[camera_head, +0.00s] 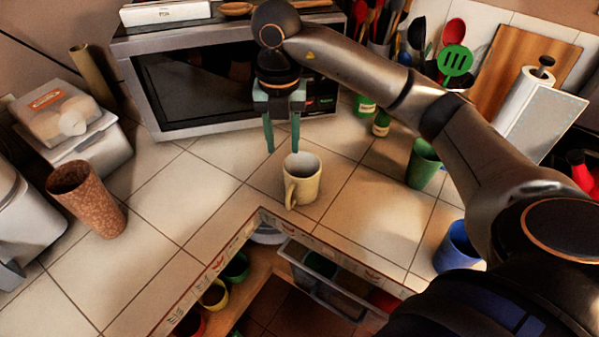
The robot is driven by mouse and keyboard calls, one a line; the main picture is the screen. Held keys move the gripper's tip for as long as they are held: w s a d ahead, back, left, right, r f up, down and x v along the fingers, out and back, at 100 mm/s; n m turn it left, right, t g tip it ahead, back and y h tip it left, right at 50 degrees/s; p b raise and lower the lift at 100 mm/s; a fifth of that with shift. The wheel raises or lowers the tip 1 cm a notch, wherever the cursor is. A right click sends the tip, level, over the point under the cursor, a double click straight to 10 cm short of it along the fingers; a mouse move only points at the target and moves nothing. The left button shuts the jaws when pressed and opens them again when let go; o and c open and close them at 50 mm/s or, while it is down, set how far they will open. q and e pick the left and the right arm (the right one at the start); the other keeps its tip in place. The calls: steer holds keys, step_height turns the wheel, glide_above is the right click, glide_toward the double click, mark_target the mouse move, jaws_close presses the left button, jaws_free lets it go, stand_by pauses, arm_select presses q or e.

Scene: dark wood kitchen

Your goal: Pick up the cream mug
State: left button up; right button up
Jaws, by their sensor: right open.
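The cream mug (306,184) stands upright on the tiled counter, near its inner front edge. Its handle points to the front left. My right gripper (282,149) points down, open and empty, with its two green fingers above and behind the mug, a little to its left. The fingers look apart from the mug. My right arm comes in from the right and arches over the counter. My left gripper is not in view.
A microwave (190,85) stands close behind the gripper. A brown speckled cup (88,200) is at left, a green cup (423,165) and a blue cup (457,246) at right. An open drawer (325,278) lies below the counter edge. Tiles left of the mug are clear.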

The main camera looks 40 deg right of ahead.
mark_target(285, 181)
step_height(285, 181, down, 6)
steer(key=shift+s+a+r+b, duration=0.1)
steer(key=shift+s+r+b, duration=0.05)
steer(key=shift+b, duration=0.4)
steer(key=shift+f, duration=2.85)
steer(key=shift+c, duration=0.2)
jaws_close()
